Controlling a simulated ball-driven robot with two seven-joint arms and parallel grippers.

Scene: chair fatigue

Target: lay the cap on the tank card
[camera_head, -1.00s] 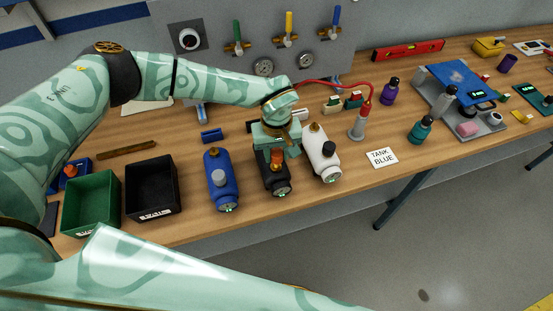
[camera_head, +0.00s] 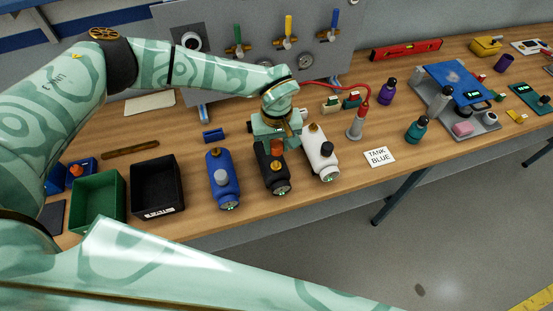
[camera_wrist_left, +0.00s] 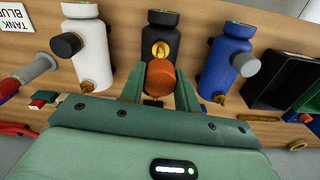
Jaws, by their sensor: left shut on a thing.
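The tank card (camera_head: 379,157), white and reading "TANK BLUE", lies flat on the bench right of the tanks; it also shows at the left edge of the left wrist view (camera_wrist_left: 17,40). The orange cap (camera_wrist_left: 160,79) is between the fingers of my left gripper (camera_wrist_left: 160,90). In the head view the cap (camera_head: 277,147) shows just above the black tank (camera_head: 275,178), partly hidden by the gripper (camera_head: 277,139). The left wrist view shows a brass fitting (camera_wrist_left: 160,50) on the black tank beside the cap. My right gripper is not in view.
A blue tank (camera_head: 222,188) with a grey cap and a white tank (camera_head: 317,145) with a black cap flank the black one. A grey-and-red nozzle (camera_head: 356,125) with a red hose stands behind the card. Black (camera_head: 154,211) and green (camera_head: 97,226) bins sit left.

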